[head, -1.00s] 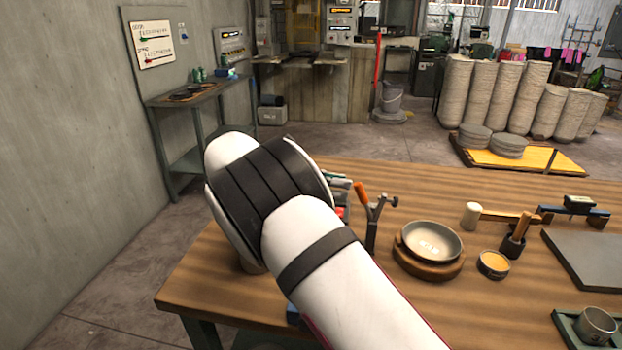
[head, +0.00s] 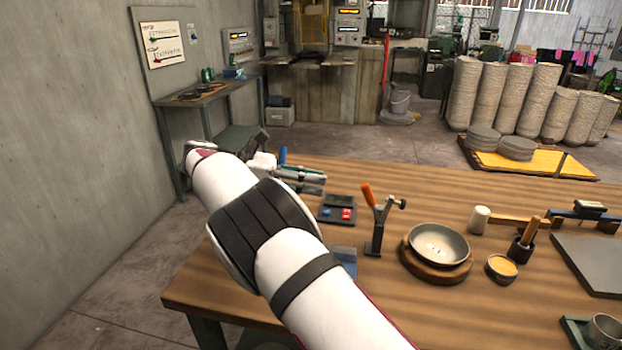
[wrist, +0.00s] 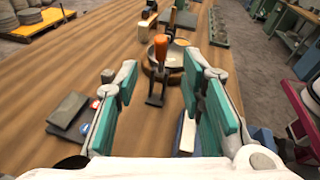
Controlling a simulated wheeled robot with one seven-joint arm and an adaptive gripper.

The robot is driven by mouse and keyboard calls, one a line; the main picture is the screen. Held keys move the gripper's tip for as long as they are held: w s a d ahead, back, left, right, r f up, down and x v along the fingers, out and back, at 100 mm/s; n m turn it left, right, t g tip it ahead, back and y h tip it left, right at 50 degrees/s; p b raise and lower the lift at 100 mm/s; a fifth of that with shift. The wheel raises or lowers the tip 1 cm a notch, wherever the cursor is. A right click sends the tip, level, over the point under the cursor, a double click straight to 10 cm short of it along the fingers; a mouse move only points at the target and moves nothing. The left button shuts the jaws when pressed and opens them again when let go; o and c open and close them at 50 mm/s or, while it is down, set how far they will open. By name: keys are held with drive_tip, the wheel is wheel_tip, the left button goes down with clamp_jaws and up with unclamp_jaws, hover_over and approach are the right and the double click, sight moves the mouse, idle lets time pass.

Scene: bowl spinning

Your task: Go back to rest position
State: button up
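My gripper (wrist: 164,85) is open and empty in the wrist view. Its two teal-padded fingers stand well apart, with the table and an orange-handled tool (wrist: 161,55) seen between them. In the head view my arm reaches up from the bottom to the left, and the gripper (head: 305,178) is partly hidden near the table's left back edge. A grey bowl (head: 438,240) sits upright on a round wooden base (head: 412,268), right of the gripper and apart from it.
The wooden table (head: 400,325) has a dark button box (head: 337,210), the upright orange-handled tool (head: 376,225), a mallet (head: 479,219), a small pot (head: 501,268) and a grey plate (head: 595,262). A grey wall (head: 70,150) and side bench (head: 195,97) stand left.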

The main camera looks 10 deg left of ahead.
drive_tip(key=d+r+m+g+y, duration=0.1)
drive_tip(key=d+r+m+y, duration=0.1)
drive_tip(key=d+r, duration=0.35)
drive_tip(key=d+r+m+g+y, duration=0.2)
drive_tip(key=d, duration=0.7)
drive_tip(key=s+d+r+m+y+p, duration=0.1)
drive_tip(key=s+d+r+m+y, duration=0.35)
drive_tip(key=s+d, duration=0.5)
drive_tip(key=s+d+m+t+y, duration=0.1)
drive_tip(key=s+d+m+y, duration=0.4)
drive_tip(key=s, duration=0.7)
drive_tip(key=s+f+m+t, duration=0.1)
drive_tip(key=s+m, duration=0.1)
drive_tip(key=s, duration=0.2)
drive_tip(key=s+f+m+t+y, duration=0.1)
drive_tip(key=s+f+m, duration=0.1)
drive_tip(key=s, duration=0.3)
drive_tip(key=s+f+m+t+y+p, duration=0.1)
drive_tip(key=s+f+m, duration=0.1)
drive_tip(key=s+m, duration=0.2)
drive_tip(key=shift+s+d+f, duration=0.2)
drive_tip(key=shift+s+d, duration=0.15)
drive_tip(key=shift+s, duration=0.4)
